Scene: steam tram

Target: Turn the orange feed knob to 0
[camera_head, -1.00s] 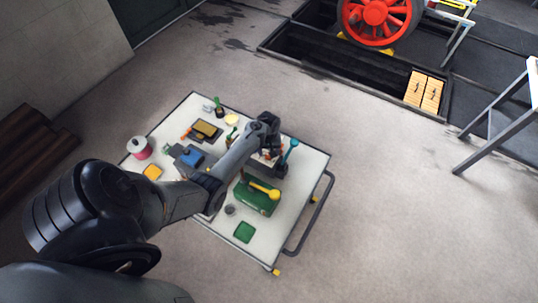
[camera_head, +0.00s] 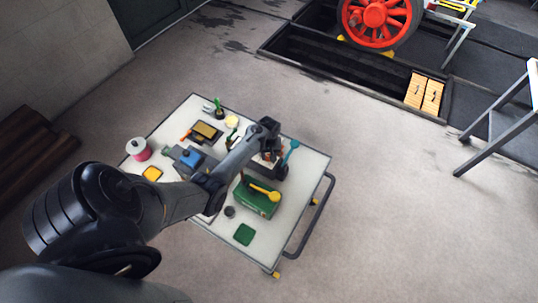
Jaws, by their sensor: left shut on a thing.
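My left arm reaches in from the left over the white trolley top. My left gripper (camera_head: 270,157) points down at a small dark device (camera_head: 277,172) with a teal lever (camera_head: 291,151) near the trolley's far right side. It is shut on a small part of this device, which seems to be the orange feed knob. The knob is mostly hidden by the gripper, and its setting and scale cannot be read. My right gripper is not in view.
On the trolley (camera_head: 222,237) stand a green box with a yellow lever (camera_head: 257,198), a green square (camera_head: 244,234), a blue-topped item (camera_head: 190,158), a yellow-topped tray (camera_head: 206,131) and a pink-and-white tin (camera_head: 138,149). The floor right of the trolley is clear.

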